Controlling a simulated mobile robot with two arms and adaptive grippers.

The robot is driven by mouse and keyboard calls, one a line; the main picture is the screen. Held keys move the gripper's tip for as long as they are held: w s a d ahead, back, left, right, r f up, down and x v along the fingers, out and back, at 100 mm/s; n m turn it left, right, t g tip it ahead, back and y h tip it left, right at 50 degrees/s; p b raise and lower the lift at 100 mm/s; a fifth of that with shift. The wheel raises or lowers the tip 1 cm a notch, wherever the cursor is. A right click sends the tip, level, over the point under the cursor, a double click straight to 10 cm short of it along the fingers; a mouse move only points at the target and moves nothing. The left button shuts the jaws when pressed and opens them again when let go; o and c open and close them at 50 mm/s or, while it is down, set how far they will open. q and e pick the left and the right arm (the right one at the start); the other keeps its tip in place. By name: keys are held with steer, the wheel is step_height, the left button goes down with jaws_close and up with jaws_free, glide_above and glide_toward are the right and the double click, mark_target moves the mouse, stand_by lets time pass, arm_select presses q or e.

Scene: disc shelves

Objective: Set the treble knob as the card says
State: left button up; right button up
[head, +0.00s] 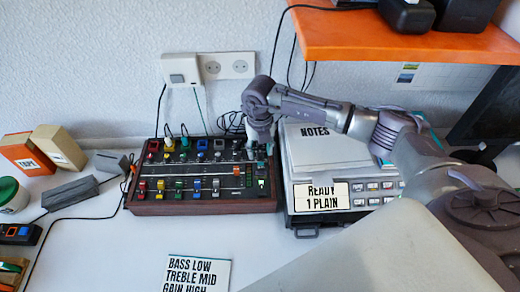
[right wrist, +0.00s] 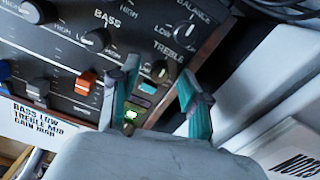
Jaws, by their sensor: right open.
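The card (head: 197,272) lies on the table in front of the mixer and reads BASS LOW, TREBLE MID, GAIN HIGH. It also shows in the right wrist view (right wrist: 38,121). The mixer (head: 205,207) is a dark panel with knobs and coloured sliders. In the right wrist view the treble knob (right wrist: 160,71) is small and dark, under its TREBLE label. My right gripper (right wrist: 159,74) is open, its fingertips on either side of the treble knob; I cannot tell if they touch it. The knob's pointer is too small to read. My left gripper is not in view.
The bass knob (right wrist: 97,39) and balance knob (right wrist: 187,32) are close by. A grey device (head: 342,211) marked READY 1 PLAIN stands right of the mixer. An orange shelf (head: 395,42) hangs above. Cables run behind the mixer. Boxes (head: 58,147) stand at left.

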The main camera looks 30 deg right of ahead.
mark_target(260, 153)
step_height(260, 153, up, 12)
steer(key=shift+f, duration=0.15)
stand_by(0.7)
